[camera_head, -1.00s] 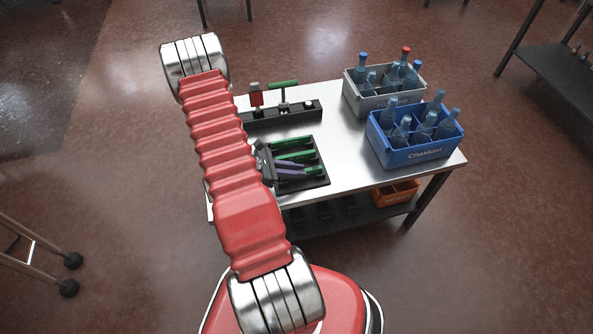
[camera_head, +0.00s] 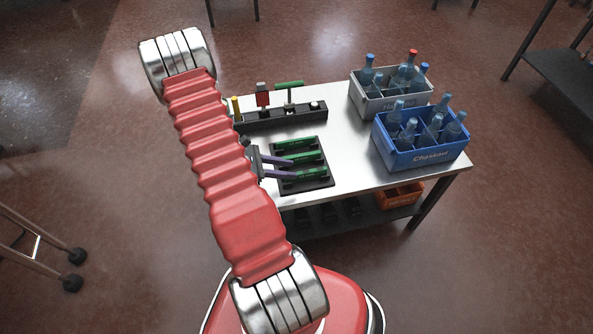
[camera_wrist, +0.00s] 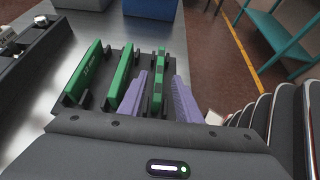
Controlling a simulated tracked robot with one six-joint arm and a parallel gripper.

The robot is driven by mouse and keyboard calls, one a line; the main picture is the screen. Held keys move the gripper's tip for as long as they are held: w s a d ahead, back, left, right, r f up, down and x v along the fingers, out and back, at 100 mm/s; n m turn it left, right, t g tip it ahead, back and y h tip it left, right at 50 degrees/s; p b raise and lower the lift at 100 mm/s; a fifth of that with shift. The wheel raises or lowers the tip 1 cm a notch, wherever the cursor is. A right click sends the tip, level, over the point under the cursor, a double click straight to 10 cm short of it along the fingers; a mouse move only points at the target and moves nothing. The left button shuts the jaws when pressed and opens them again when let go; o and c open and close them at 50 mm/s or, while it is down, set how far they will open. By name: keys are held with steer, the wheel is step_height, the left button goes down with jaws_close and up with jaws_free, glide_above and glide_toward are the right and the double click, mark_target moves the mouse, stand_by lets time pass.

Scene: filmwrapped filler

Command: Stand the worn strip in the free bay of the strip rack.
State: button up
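A black strip rack (camera_head: 325,183) on the steel table holds three green strips side by side: a far strip (camera_head: 294,143), a middle strip (camera_head: 306,157) and a near strip (camera_head: 313,173). My gripper (camera_wrist: 160,85) is open, with two purple fingers. In the wrist view, one finger lies between the middle strip (camera_wrist: 121,78) and the near strip (camera_wrist: 159,70), the other beyond the near strip, with gaps on both sides. The near strip shows dark marks; I cannot tell whether it is the worn one. Another green bar (camera_head: 289,85) sits atop a post. I see no clearly free bay.
A long black holder (camera_head: 285,117) behind the rack carries the post, a red-tagged piece (camera_head: 262,97) and a yellow piece (camera_head: 236,108). A grey crate (camera_head: 385,103) and a blue crate (camera_head: 405,157) of bottles stand right. An orange crate (camera_head: 400,195) sits on the lower shelf.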

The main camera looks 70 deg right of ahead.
steer(key=v, duration=0.6)
stand_by(0.7)
steer(key=w+a+r+m+t+y, duration=0.1)
steer(key=w+a+r+m+t, duration=0.15)
steer(key=w+a+r, duration=0.5)
steer(key=w+a+r+m+t, duration=0.2)
steer(key=w+a+r+t, duration=0.2)
steer(key=a+r, duration=0.65)
steer(key=s+a+r+m+t+y, duration=0.1)
steer(key=a+r+t, duration=0.3)
steer(key=a+r, duration=0.4)
steer(key=s+a+r+t+y, duration=0.1)
steer(key=a+r+t+y, duration=0.3)
steer(key=a+r, duration=0.4)
steer(key=a+t, duration=0.1)
steer(key=a, duration=0.6)
steer(key=shift+s+a+m, duration=0.2)
steer(key=shift+s+m, duration=0.15)
steer(key=shift+s, duration=0.05)
